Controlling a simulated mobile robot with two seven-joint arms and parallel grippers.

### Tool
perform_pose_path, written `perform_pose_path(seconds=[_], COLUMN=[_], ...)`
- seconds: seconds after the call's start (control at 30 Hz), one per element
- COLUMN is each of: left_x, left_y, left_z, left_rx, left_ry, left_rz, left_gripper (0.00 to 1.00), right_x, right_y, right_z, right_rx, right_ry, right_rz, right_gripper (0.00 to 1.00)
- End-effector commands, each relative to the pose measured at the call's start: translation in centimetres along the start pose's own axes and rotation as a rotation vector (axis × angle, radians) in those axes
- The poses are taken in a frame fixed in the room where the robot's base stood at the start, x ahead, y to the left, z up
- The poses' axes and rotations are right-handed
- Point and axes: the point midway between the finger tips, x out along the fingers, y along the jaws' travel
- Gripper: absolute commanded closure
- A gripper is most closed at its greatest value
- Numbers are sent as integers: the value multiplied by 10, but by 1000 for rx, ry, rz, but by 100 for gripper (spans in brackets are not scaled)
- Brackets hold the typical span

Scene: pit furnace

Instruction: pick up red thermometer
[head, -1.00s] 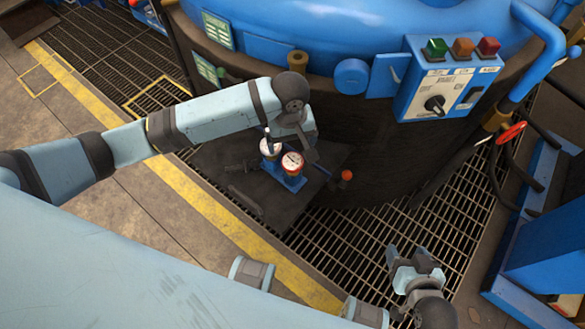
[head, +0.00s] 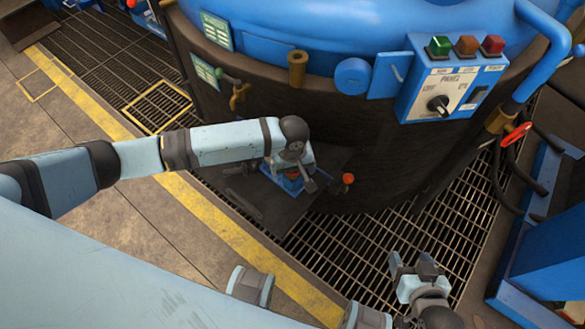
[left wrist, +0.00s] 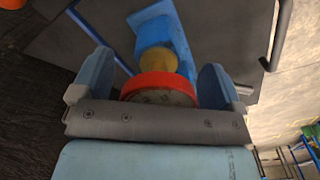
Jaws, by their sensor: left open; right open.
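The red thermometer, a round dial with a red rim (left wrist: 160,84), sits between the two fingers of my left gripper (left wrist: 155,80) in the left wrist view. A yellowish stem and a blue holder (left wrist: 162,30) show beyond it. In the head view my left gripper (head: 298,178) is over the holder on the dark table and hides most of the thermometer; only a bit of red shows. The left fingers are open, one on each side of the dial; contact cannot be told. My right gripper (head: 412,264) is open and empty above the floor grating.
The dark table (head: 265,222) stands beside the round furnace (head: 370,160). A red ball-ended knob (head: 348,179) is just right of my left gripper. A control panel (head: 450,80) with coloured buttons is on the furnace. Floor grating (head: 345,240) lies in front.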

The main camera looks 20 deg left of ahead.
Motion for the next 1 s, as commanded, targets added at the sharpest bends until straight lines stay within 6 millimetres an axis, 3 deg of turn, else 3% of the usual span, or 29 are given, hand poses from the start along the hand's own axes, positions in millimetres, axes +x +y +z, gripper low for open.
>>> perform_pose_path(seconds=[0.2,0.47,0.77,1.0], left_x=[1,1,-1,-22], left_y=[0,0,0,1], left_z=[0,0,0,0], left_rx=[1,1,1,1], left_ry=[0,0,1,0], left_rz=[1,1,1,2], left_gripper=[7,63,63,63], right_x=[0,2,2,-1], right_y=[-1,-1,-1,-1], right_z=[-1,1,1,-2], right_rx=[2,2,2,4], right_ry=[2,-2,-3,-6], right_rz=[-1,-1,0,0], right_gripper=[35,35,35,35])
